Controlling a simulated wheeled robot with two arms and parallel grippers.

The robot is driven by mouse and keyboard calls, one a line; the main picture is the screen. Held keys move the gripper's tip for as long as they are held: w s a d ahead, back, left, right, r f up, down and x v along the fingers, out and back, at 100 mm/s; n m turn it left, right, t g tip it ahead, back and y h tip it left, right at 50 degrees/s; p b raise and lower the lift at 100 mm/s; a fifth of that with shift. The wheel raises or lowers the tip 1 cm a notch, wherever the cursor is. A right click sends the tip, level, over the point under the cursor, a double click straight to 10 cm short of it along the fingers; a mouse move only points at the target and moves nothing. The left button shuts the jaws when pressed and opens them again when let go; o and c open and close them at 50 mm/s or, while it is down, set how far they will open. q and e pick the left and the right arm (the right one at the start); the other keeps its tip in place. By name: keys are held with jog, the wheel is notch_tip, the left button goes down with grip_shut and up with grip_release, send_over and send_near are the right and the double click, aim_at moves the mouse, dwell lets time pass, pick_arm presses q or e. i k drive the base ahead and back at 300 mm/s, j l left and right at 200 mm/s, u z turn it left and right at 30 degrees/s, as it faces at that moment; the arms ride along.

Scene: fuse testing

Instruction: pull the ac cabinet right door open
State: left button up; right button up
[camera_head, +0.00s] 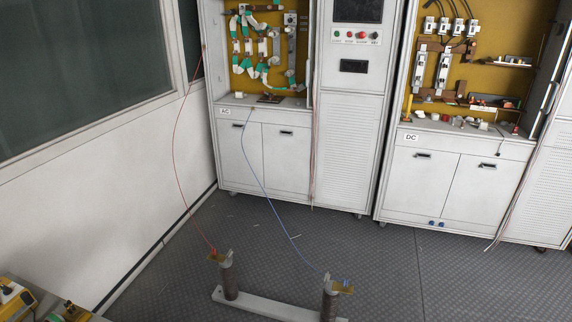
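The AC cabinet (290,105), white and labelled "AC", stands against the back wall at the upper middle. Its lower part has a left door (240,165) and a right door (288,165), both shut and flush. The right door has a small dark handle (287,132) near its top. Above the doors, the upper compartment is open and shows a yellow back panel (264,50) with white and green parts. Neither of my grippers shows in this view, and nothing touches the right door.
A DC cabinet (465,150) stands to the right. A fixture with two dark posts on a white base (275,305) stands on the floor in front. A red wire (176,150) and a blue wire (262,185) run to it. Yellow equipment (15,300) is at bottom left.

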aim_at(287, 149)
jog(key=i+l+z, duration=0.4)
jog(key=l, duration=0.15)
jog(key=i+l+z, duration=0.75)
jog(key=i+z, duration=0.4)
jog(key=i, duration=0.2)
jog(key=i+u, duration=0.3)
jog(key=i, duration=0.15)
jog(key=i+u, duration=0.3)
jog(key=i, duration=0.15)
jog(key=i+l+u, duration=0.3)
jog(key=i, duration=0.15)
jog(key=i+j+u, duration=0.3)
jog(key=u, duration=0.2)
jog(key=i+u, duration=1)
jog(key=i+l+u, duration=0.3)
jog(key=i+u, duration=0.2)
jog(key=i+j+u, duration=0.1)
jog(key=i+u, duration=0.15)
jog(key=i, duration=0.2)
jog(key=i+u, duration=0.3)
jog(key=i+l, duration=0.05)
jog(key=i, duration=0.05)
